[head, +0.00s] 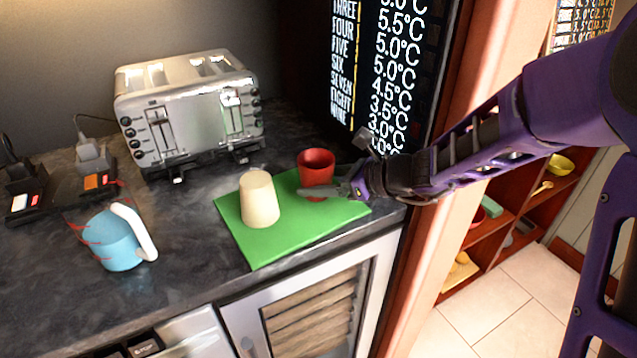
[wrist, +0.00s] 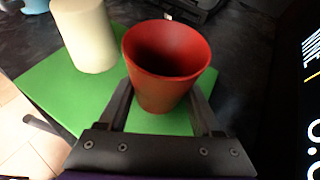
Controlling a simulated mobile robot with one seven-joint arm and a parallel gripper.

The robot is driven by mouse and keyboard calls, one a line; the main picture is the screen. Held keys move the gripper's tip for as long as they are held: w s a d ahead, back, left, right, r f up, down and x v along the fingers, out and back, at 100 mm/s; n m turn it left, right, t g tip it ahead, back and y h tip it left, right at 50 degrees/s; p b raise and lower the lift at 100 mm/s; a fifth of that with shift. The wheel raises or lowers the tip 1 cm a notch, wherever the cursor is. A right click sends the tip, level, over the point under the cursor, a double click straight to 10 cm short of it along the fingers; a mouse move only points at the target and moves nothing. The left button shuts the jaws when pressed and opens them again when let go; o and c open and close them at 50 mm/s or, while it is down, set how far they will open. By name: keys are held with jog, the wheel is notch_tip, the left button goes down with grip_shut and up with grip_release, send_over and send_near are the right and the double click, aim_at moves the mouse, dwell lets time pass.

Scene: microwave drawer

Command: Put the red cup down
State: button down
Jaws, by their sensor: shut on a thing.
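The red cup (head: 316,166) is upright, open end up, over the right part of the green mat (head: 290,228) on the dark counter. My gripper (head: 333,190) reaches it from the right and is shut on it. In the wrist view the red cup (wrist: 165,65) stands between the two fingers of my gripper (wrist: 160,105), one on each side. The cup's base is close to the mat; I cannot tell if it touches. A cream cup (head: 259,198) stands upside down on the mat, to the left and apart from the red cup.
A metal toaster (head: 188,115) stands behind the mat. A blue jug with a white handle (head: 118,240) is at the left, near power sockets (head: 95,185). A dark display panel (head: 385,70) rises behind my gripper. The mat's front strip is clear, near the counter edge.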

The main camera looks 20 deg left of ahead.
jog(key=shift+f, duration=0.2)
jog(key=shift+c, duration=0.3)
grip_release()
jog(key=shift+r, duration=0.1)
jog(key=shift+r, duration=0.2)
jog(key=p+v, duration=0.1)
jog(key=v, duration=0.6)
jog(key=shift+d+r, duration=0.1)
jog(key=shift+d, duration=0.1)
